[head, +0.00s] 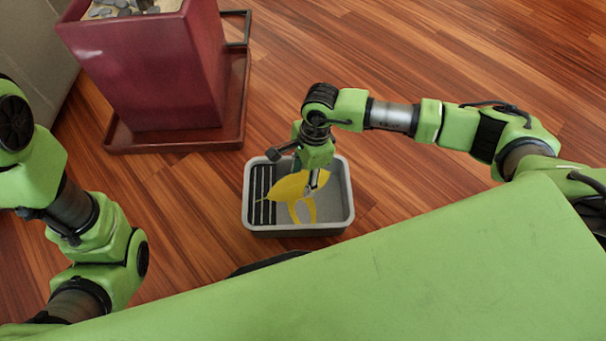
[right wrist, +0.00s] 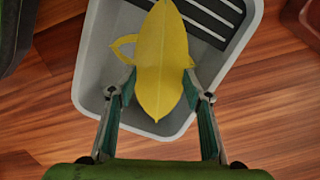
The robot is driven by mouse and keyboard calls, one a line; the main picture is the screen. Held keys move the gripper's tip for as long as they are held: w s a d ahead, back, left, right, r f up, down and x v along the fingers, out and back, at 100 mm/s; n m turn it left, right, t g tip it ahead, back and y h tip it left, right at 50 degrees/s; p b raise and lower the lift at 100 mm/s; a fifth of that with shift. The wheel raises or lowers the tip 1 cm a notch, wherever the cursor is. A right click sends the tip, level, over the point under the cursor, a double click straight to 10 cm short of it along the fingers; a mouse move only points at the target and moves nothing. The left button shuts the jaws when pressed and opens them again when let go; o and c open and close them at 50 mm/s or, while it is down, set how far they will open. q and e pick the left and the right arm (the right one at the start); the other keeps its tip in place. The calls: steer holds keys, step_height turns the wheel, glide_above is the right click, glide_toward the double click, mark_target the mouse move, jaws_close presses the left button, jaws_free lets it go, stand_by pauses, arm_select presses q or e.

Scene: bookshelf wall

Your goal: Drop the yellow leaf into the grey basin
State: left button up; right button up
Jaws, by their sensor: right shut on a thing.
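The grey basin (head: 348,205) stands on the wooden floor, with dark ribs on its left side in the head view. It also shows in the right wrist view (right wrist: 92,75). The yellow leaf (head: 287,188) is held over the basin by my right gripper (head: 312,186). In the right wrist view the leaf (right wrist: 160,70) lies between the two fingers (right wrist: 158,88), its tip pointing toward the palm. Another yellow piece (right wrist: 124,46) shows behind the leaf, over or in the basin; I cannot tell which. My left arm is at the left of the head view, its gripper out of frame.
A dark red planter (head: 150,70) with pebbles stands on a red tray (head: 190,142) behind and left of the basin. A grey piece of furniture (head: 35,45) is at the upper left. The wooden floor (head: 430,50) right of the planter is clear.

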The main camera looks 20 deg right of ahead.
steer(key=o, duration=0.8)
steer(key=shift+c, duration=0.2)
steer(key=shift+r, duration=0.25)
step_height(320, 180, up, 11)
steer(key=d, duration=0.1)
steer(key=shift+d+r, duration=0.2)
steer(key=shift+d, duration=0.2)
steer(key=shift+w, duration=0.1)
